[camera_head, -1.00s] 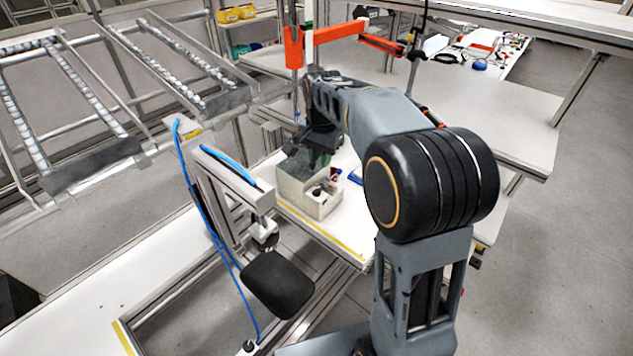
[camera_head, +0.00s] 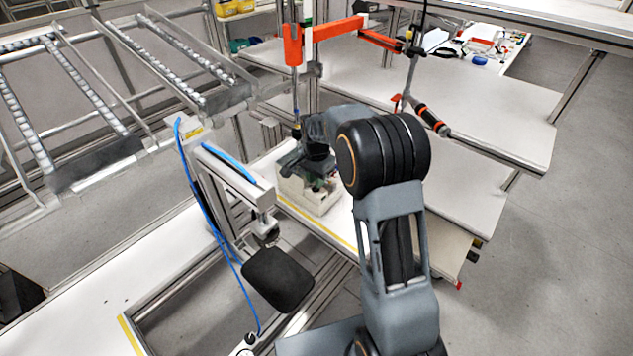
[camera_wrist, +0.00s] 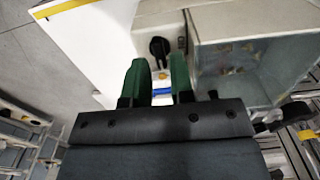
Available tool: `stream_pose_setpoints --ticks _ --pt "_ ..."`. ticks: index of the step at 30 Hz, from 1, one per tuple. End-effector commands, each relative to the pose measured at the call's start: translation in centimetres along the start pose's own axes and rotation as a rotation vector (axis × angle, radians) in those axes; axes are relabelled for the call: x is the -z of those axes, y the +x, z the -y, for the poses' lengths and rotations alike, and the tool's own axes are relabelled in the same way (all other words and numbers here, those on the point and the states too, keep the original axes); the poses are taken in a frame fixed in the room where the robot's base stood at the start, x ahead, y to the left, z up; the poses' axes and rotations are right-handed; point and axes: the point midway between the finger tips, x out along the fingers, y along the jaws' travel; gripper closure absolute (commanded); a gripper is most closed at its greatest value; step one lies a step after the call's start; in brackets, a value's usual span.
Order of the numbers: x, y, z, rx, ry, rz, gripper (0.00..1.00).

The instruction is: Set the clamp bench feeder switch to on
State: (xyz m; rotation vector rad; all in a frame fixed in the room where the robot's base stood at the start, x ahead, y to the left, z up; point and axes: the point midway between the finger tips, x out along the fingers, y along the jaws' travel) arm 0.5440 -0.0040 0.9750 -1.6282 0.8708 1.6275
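The feeder (camera_head: 311,201) is a beige box on the white bench. In the wrist view, its black rotary switch knob (camera_wrist: 159,47) sits on a light panel, beside a clear-walled bin (camera_wrist: 255,68) with small pieces in it. My gripper (camera_wrist: 164,64) has two green fingers with a narrow gap between them and nothing visible held. The fingertips lie just short of the knob in that picture; I cannot tell whether they touch it. In the head view, my gripper (camera_head: 318,182) is over the feeder and hides the knob.
A clamp frame (camera_head: 232,175) with a blue hose and a black pad (camera_head: 278,279) stands left of the feeder. An orange tool arm (camera_head: 330,30) hangs behind, with a hanging screwdriver (camera_head: 432,119) to the right. Roller racks (camera_head: 180,60) are at the left.

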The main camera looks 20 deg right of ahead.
Motion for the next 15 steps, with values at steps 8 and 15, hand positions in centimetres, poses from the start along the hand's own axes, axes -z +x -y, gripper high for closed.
stream_pose_setpoints --ticks 8,15 --pt "0.0 1.8 0.0 -0.001 0.000 0.001 0.78" --pt "0.0 2.0 0.0 0.000 -0.001 0.000 0.78"
